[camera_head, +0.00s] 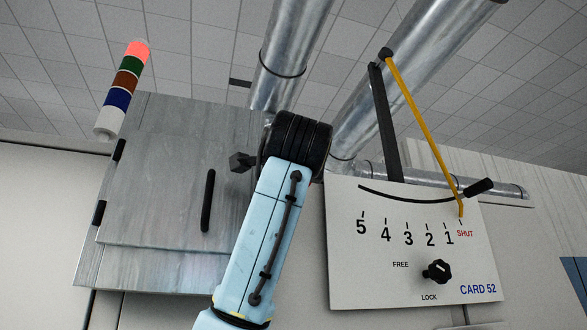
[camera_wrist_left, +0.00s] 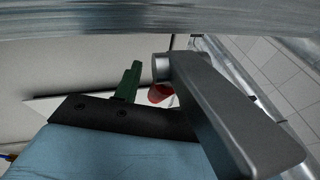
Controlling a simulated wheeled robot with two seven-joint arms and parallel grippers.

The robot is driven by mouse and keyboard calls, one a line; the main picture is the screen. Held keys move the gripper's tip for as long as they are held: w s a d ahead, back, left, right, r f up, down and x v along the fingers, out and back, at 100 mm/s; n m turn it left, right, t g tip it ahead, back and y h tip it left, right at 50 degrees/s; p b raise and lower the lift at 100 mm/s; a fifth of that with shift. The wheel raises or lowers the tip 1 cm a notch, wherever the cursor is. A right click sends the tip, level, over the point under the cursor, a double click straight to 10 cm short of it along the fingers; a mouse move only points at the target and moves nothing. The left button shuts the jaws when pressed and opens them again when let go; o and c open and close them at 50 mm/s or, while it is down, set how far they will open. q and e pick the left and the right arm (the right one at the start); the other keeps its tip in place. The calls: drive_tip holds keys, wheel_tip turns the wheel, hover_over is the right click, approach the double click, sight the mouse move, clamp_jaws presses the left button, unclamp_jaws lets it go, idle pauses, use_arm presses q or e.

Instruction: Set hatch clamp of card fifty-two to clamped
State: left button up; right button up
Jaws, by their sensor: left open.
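The hatch (camera_head: 160,180) is a grey metal door in the head view, with a black bar handle (camera_head: 208,200). A dark square-headed part (camera_head: 240,162) juts out at its right edge, perhaps the clamp; my wrist covers what lies right of it. A red sliver (camera_head: 318,176) shows beside my wrist. In the left wrist view my left gripper (camera_wrist_left: 142,78) is open, with one green finger visible. A red round end (camera_wrist_left: 159,92) shows just right of that finger. A large grey bar with a round end (camera_wrist_left: 225,110) crosses in front and hides the other finger.
The white CARD 52 panel (camera_head: 350,275) stands right of my arm, with a yellow pointer (camera_head: 422,125) at SHUT and a black FREE/LOCK knob (camera_head: 437,271). Metal ducts (camera_head: 290,50) run overhead. A banded signal lamp (camera_head: 125,80) stands at upper left.

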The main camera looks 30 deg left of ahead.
use_arm(q)
drive_tip(key=shift+w+a+r, duration=0.1)
drive_tip(key=shift+w+a, duration=0.15)
drive_tip(key=shift+w, duration=0.1)
drive_tip(key=shift+c, duration=0.2)
clamp_jaws()
